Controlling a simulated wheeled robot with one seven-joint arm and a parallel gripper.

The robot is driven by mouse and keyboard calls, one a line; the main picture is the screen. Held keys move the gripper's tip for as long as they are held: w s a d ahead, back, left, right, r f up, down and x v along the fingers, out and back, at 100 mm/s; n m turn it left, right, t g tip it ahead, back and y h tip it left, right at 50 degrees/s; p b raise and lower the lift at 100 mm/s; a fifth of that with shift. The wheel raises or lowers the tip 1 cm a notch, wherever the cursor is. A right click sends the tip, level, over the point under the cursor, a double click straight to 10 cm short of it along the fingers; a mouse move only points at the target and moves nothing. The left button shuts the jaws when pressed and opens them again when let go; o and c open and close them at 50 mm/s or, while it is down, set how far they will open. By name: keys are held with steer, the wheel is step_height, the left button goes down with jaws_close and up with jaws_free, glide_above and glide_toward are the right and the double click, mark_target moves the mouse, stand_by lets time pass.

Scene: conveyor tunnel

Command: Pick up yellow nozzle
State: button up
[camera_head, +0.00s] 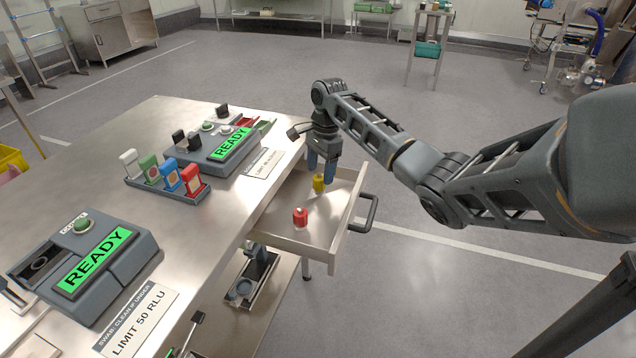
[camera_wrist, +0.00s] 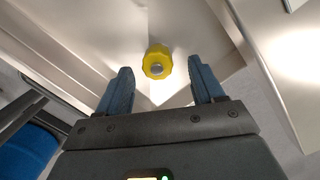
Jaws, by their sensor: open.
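The yellow nozzle (camera_head: 318,184) stands in the open drawer (camera_head: 272,223) that sticks out from the table. It also shows in the wrist view (camera_wrist: 157,62), ahead of the fingertips and roughly centred between them. My gripper (camera_head: 322,165) points down over the drawer, with its blue fingers just above the nozzle. In the wrist view my gripper (camera_wrist: 162,84) is open and empty, one finger to each side of the nozzle's line. I cannot tell whether a finger touches it.
A red nozzle-like piece (camera_head: 300,217) stands in the drawer nearer the camera. The drawer has low walls and a dark handle (camera_head: 368,213) on its right. The steel table (camera_head: 185,225) on the left carries two READY devices and a rack of coloured pieces (camera_head: 166,178).

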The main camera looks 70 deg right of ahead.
mark_target(320, 174)
steer(key=shift+a+f, duration=0.2)
steer(key=shift+f, duration=0.7)
steer(key=shift+a+f, duration=0.15)
steer(key=shift+f, duration=0.7)
steer(key=c, duration=1.1)
steer(key=shift+w+r, duration=0.1)
steer(key=shift+r, duration=0.45)
step_height(320, 174, up, 3)
steer(key=shift+f, duration=0.15)
steer(key=s+d+r, duration=0.2)
steer(key=s, duration=0.1)
steer(key=s+d+r+b, duration=0.1)
steer(key=s+d+r, duration=0.4)
steer(key=s, duration=0.1)
steer(key=shift+d+r, duration=0.15)
steer(key=shift+d, duration=0.2)
